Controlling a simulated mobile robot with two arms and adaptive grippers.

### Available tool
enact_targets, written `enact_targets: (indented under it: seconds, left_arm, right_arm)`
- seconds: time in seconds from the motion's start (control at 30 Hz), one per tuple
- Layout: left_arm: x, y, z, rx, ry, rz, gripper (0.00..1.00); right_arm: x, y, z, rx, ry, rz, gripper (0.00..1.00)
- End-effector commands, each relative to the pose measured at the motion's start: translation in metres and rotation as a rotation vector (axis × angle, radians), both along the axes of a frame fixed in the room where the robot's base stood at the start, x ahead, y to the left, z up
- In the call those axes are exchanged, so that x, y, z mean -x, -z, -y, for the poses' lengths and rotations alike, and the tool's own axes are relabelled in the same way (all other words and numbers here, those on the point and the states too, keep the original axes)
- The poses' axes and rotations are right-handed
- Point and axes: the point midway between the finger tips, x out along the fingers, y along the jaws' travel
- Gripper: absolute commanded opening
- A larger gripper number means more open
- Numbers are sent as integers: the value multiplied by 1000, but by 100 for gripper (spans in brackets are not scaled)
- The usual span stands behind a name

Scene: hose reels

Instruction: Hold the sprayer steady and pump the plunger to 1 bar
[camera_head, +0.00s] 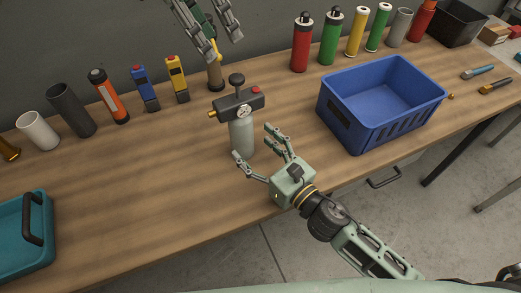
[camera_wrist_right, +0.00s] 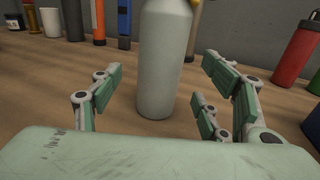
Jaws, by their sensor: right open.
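The sprayer (camera_head: 241,135) stands upright on the bench, a pale grey bottle with a dark head, a brass nozzle at left and a red button at right. A round gauge (camera_head: 243,112) faces me; its reading is too small to tell. The black plunger knob (camera_head: 237,79) sticks up above the head. My right gripper (camera_head: 254,142) is open close to the bottle's right side. In the right wrist view the bottle (camera_wrist_right: 163,65) stands between the spread fingers, with no clear contact. My left gripper (camera_head: 215,45) is open above and behind the plunger, partly cut off by the top edge.
A blue crate (camera_head: 350,128) stands to the right of the sprayer. A row of tubes, canisters and tools lines the back, including a yellow tool (camera_head: 177,80) and a red bottle (camera_head: 301,45). A teal tray (camera_head: 15,245) is at front left. The bench left of the sprayer is clear.

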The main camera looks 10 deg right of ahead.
Motion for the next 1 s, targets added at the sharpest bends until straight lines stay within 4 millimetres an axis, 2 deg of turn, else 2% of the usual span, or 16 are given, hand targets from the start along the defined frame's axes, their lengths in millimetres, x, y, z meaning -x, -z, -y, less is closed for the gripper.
enact_targets:
  seconds: [0.1, 0.33, 0.5, 0.77, 1.0]
  left_arm:
    - [0, 0, 0, 0, 0, 0, 31]
    - [0, 0, 0, 0, 0, 0, 31]
    - [0, 0, 0, 0, 0, 0, 31]
    - [0, 0, 0, 0, 0, 0, 31]
    - [0, 0, 0, 0, 0, 0, 31]
  right_arm:
    - [-17, -2, -11, -2, 0, 3, 69]
    - [-42, -1, -28, -3, 2, 1, 69]
    - [-50, -1, -33, -1, 1, -1, 69]
    - [-51, 0, -34, -1, 2, -2, 69]
    - [-51, 0, -34, -1, 2, -2, 48]
